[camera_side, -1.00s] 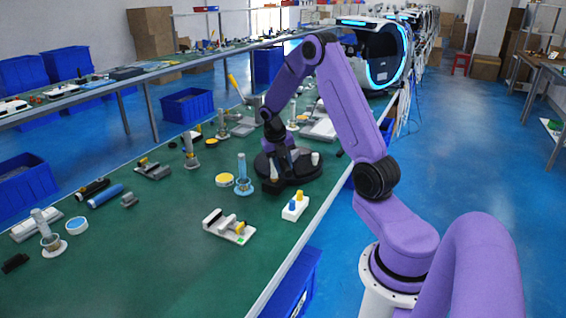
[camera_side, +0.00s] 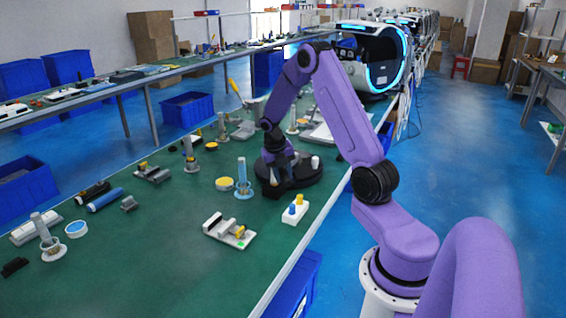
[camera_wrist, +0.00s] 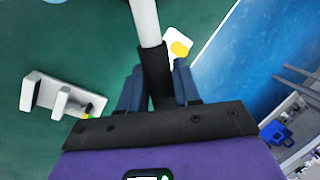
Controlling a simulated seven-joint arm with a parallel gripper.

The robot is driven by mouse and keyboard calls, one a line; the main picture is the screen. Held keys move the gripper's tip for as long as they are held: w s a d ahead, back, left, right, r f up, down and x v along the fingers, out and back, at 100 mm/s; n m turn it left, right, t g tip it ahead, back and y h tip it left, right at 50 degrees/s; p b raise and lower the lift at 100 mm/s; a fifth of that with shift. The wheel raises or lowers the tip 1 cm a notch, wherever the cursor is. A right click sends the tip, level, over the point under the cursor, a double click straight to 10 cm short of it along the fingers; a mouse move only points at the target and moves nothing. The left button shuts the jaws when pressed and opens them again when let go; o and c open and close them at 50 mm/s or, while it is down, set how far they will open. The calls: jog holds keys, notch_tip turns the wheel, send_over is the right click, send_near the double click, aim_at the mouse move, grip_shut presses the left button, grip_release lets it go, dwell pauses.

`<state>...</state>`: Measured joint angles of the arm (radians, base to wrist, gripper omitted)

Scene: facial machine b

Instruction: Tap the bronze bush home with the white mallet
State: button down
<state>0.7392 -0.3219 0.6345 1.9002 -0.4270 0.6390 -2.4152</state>
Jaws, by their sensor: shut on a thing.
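My gripper (camera_wrist: 157,76) is shut on the black part of a rod, between two blue fingers. A white cylinder (camera_wrist: 145,22) continues from that black part and runs out of the top of the wrist view; I take it for the white mallet. Its far end is out of view. In the side view my gripper (camera_side: 276,184) is low over the bench, at the black round stand, and the held part is hard to make out. A white fixture (camera_side: 222,234) with upright blocks and a small yellow piece (camera_side: 240,230) stands front left of it, also in the wrist view (camera_wrist: 40,77). I cannot tell whether this piece is the bronze bush.
A white block (camera_side: 293,217) with yellow and blue pegs stands near the bench's right edge. A clear cylinder (camera_side: 242,172) on a blue base and a yellow-topped disc (camera_side: 225,183) stand left of my gripper. The green front bench (camera_side: 170,270) is clear.

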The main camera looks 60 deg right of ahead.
jog(key=shift+d+v, duration=0.25)
jog(key=shift+v, duration=0.8)
jog(key=shift+d+v, duration=0.2)
jog(key=shift+v, duration=0.85)
jog(key=shift+s+r, duration=0.2)
jog(key=shift+d+r, duration=0.1)
jog(key=shift+r, duration=0.1)
jog(key=x, duration=0.2)
jog(key=a+x, duration=0.1)
jog(key=x, duration=0.2)
jog(key=shift+w+a+f, duration=0.1)
jog(key=shift+w+f, duration=0.15)
jog(key=shift+d+v, duration=0.25)
jog(key=shift+v, duration=0.8)
jog(key=shift+d+v, duration=0.25)
jog(key=shift+v, duration=0.8)
jog(key=shift+s+r, duration=0.15)
jog(key=shift+r, duration=0.05)
